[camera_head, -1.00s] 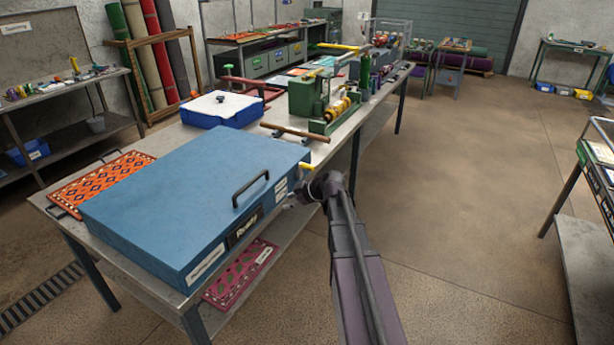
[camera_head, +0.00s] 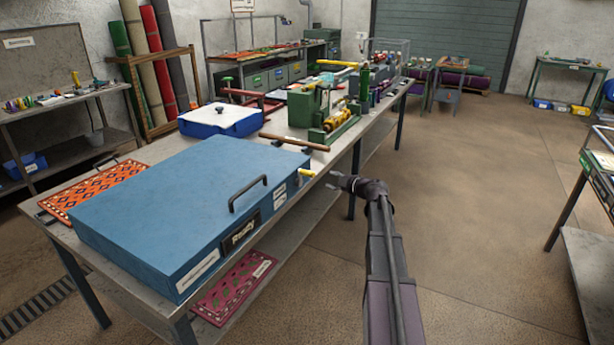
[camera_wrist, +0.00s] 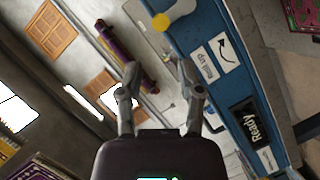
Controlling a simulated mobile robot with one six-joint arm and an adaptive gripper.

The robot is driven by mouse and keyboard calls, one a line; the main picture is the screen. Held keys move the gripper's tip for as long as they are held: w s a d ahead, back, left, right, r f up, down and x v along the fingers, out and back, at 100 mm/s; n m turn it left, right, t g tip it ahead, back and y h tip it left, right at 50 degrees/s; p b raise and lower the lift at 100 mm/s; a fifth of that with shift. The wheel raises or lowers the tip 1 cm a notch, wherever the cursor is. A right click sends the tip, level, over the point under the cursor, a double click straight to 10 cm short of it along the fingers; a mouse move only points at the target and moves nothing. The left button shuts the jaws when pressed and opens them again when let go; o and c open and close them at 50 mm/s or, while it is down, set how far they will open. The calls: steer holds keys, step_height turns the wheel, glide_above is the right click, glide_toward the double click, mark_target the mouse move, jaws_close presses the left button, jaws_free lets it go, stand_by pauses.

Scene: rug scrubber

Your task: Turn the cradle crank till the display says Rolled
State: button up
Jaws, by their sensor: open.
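A large blue case (camera_head: 190,195) with a dark handle lies on the bench. The display (camera_head: 239,233) on its front reads Ready; it also shows in the wrist view (camera_wrist: 249,121). A small yellow-tipped handle (camera_head: 307,172) sticks out at the case's right end. The wrist view shows a round yellow end (camera_wrist: 160,22) on a grey arm, beside a label with a curved arrow (camera_wrist: 222,52); this may be the crank. My gripper (camera_head: 338,182) is open and empty, right of the yellow handle and apart from it. Its fingers (camera_wrist: 158,80) point toward the yellow end.
A green machine (camera_head: 305,107) with yellow parts and a brown bar (camera_head: 295,142) stand farther along the bench. A blue-and-white box (camera_head: 220,120) and an orange patterned rug (camera_head: 85,190) lie nearby. The floor (camera_head: 480,190) right of the bench is clear.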

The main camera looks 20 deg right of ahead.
mark_target(307, 173)
steer(key=shift+w, duration=0.1)
steer(key=b+x, duration=0.3)
steer(key=x, duration=1)
steer(key=shift+w+a+f, duration=0.1)
steer(key=shift+w+a, duration=0.05)
steer(key=shift+w, duration=0.1)
jaws_close()
